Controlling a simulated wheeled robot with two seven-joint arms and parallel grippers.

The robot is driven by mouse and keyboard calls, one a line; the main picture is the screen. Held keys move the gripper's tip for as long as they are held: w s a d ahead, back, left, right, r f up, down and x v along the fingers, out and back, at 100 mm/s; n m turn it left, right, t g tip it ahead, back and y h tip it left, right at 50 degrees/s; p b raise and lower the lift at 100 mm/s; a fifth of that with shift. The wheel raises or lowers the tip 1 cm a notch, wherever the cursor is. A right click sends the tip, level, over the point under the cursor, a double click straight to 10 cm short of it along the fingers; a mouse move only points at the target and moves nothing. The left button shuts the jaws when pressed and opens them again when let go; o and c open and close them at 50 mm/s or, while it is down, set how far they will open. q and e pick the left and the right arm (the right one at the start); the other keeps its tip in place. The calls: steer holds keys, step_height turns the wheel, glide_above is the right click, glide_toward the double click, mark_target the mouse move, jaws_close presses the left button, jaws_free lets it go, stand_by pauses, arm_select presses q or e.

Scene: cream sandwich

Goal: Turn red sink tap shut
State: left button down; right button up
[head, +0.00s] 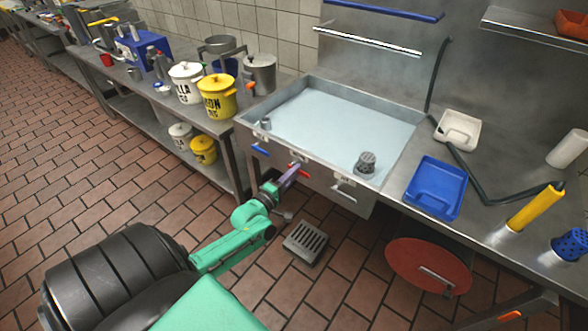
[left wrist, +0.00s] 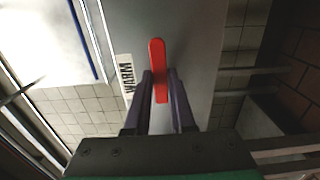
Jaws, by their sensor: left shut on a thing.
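The red sink tap (head: 301,171) is on the front panel of the metal sink (head: 331,181). In the left wrist view the red tap lever (left wrist: 157,58) stands between the fingers, its tip beyond them, next to a label reading "WARM" (left wrist: 127,75). My left gripper (head: 288,180) reaches the sink front and is shut on the red tap lever; its purple fingers also show in the left wrist view (left wrist: 160,88). The lever's base is partly hidden by the fingers. My right gripper is not in view.
A blue tap (head: 260,150) is to the left and a grey lever (head: 345,189) to the right on the sink front. The basin holds pale liquid (head: 330,118). A floor drain (head: 305,242) lies below. A blue tray (head: 435,187) stands on the right counter.

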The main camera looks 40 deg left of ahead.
arm_select(q)
steer(key=c, duration=0.8)
jaws_free()
steer(key=shift+o, duration=0.2)
steer(key=s, duration=1.4)
steer(key=shift+s+d, duration=0.15)
steer(key=shift+s, duration=0.15)
